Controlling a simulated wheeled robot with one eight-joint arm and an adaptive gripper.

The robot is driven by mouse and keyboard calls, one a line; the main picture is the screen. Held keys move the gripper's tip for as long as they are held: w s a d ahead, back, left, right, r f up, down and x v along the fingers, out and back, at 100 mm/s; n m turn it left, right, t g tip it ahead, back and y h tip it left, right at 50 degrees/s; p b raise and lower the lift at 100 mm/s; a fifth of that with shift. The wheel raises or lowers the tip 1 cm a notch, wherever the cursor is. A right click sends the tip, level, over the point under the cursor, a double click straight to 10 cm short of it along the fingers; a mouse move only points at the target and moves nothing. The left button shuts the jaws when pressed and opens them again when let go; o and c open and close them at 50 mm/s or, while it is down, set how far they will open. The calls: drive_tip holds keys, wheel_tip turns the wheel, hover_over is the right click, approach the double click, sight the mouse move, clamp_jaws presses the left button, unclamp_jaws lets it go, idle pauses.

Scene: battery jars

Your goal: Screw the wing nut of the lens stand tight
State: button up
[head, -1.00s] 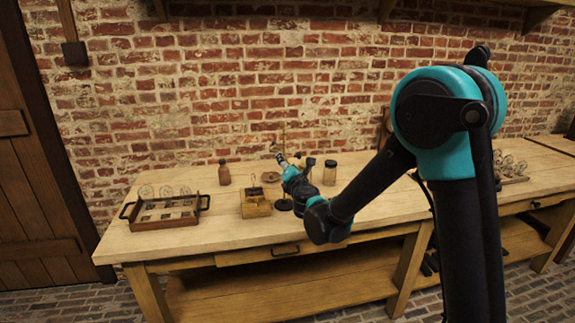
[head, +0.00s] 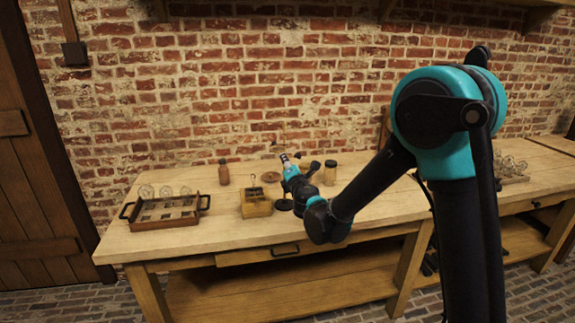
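The lens stand is only partly visible. A dark round base (head: 284,204) rests on the workbench, and a thin upright rod rises behind my wrist. My arm hides most of the stand. The wing nut cannot be made out.
On the workbench (head: 150,239), a tray (head: 165,221) with several glass jars stands at left. The bench front left of centre is clear.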

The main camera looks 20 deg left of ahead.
drive_tip(key=m, duration=2.2)
drive_tip(key=shift+m, duration=0.3)
idle(0.3)
drive_tip(key=o, duration=1.2)
drive_tip(key=shift+c, duration=0.2)
drive_tip(key=v, duration=1.2)
